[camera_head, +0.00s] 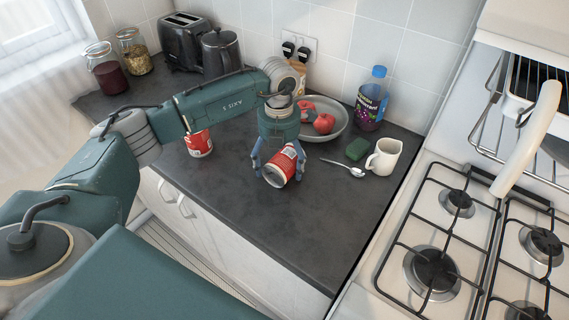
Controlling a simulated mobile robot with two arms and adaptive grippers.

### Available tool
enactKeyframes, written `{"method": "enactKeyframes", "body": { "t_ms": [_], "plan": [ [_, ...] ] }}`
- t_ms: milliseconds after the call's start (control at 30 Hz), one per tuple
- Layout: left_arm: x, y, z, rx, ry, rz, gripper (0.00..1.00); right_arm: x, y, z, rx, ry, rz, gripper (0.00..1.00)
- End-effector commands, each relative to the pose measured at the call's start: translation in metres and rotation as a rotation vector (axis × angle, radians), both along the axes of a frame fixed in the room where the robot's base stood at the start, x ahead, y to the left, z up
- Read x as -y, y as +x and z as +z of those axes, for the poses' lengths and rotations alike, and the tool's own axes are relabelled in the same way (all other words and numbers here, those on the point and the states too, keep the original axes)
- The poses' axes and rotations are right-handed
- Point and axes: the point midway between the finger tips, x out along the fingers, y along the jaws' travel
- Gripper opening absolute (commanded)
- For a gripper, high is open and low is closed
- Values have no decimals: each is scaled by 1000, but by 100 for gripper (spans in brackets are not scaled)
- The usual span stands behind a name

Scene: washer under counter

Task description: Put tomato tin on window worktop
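A red tin (281,168) with a pale end is tilted between the fingers of my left gripper (277,166). The fingers lie on both sides of it and appear closed on it. I cannot tell if the tin touches the dark worktop (290,235) under it. A second red and white tin (199,145) stands on the worktop to the left, partly behind my arm. The labels are too small to tell which is the tomato tin. The worktop runs back to the window (30,32) at the upper left. My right gripper is not in view.
A bowl of red fruit (345,128), a bottle (371,98), a green sponge (357,149), a spoon (345,167) and a white jug (384,157) are close to the right. Jars, toaster (183,40) and kettle (219,54) stand at the back. The front worktop is clear.

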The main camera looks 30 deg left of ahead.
Motion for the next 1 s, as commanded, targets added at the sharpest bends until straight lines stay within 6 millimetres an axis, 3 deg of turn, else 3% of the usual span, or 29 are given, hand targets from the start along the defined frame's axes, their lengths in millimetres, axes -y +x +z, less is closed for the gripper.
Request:
{"method": "enactKeyframes", "body": {
  "t_ms": [33,200,233,267,667,867,1000],
  "plan": [
    [0,0,0,0,0,0,68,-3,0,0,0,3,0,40],
    [0,0,0,0,0,0,36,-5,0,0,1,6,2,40],
    [0,1,1,3,-1,0,36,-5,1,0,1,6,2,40],
    [0,1,1,3,-1,0,30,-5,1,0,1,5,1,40],
    [0,2,14,5,-1,0,30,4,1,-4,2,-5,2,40],
    [1,3,48,9,-1,-1,30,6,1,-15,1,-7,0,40],
    [1,3,85,11,-3,-1,29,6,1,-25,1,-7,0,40]
  ]
}}
